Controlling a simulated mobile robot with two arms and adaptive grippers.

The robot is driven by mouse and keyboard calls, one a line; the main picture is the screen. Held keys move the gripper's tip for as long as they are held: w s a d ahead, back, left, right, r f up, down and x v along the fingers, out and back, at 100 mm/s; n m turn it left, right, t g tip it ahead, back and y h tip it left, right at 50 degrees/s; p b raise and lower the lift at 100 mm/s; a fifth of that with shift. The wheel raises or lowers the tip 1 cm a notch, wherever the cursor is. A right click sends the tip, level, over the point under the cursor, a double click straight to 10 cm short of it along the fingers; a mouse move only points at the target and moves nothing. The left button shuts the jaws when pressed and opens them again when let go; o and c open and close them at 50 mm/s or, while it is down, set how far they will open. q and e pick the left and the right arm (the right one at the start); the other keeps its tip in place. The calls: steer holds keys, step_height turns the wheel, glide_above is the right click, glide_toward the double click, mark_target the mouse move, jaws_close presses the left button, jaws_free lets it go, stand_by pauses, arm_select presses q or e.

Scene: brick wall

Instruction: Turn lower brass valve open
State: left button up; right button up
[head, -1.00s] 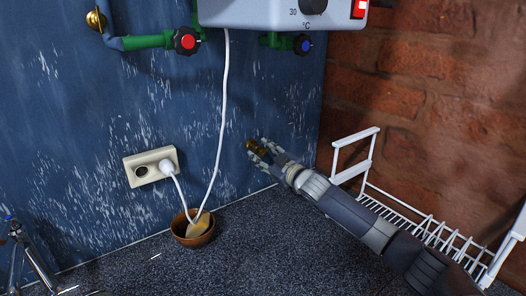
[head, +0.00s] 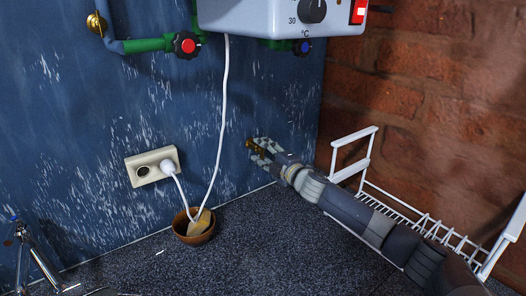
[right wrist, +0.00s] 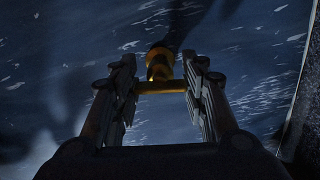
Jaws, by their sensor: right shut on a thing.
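The lower brass valve (head: 255,146) sits low on the blue wall, left of the corner with the brick wall. My right gripper (head: 262,151) reaches it from the lower right and is shut on it. In the right wrist view, the brass valve (right wrist: 160,66) stands out from the wall, and its crossbar handle lies between the two fingers of my right gripper (right wrist: 160,88). The fingers hide the ends of the handle. Its exact angle is hard to tell in the head view. My left gripper is not in view.
A white wire rack (head: 352,160) stands behind my right arm, close to it. A brown bowl (head: 194,236), a socket (head: 144,171) with a white cord, and a chrome fixture (head: 38,260) are to the left. A white heater (head: 265,14) and red-knobbed valve (head: 187,45) are above.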

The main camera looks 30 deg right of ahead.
steer(key=shift+n, duration=0.9)
steer(key=o, duration=1.1)
steer(key=shift+s+d, duration=0.25)
steer(key=shift+s, duration=1.75)
steer(key=shift+s+d, duration=0.3)
steer(key=shift+s, duration=1.65)
steer(key=shift+s+d, duration=0.25)
steer(key=shift+s, duration=1.75)
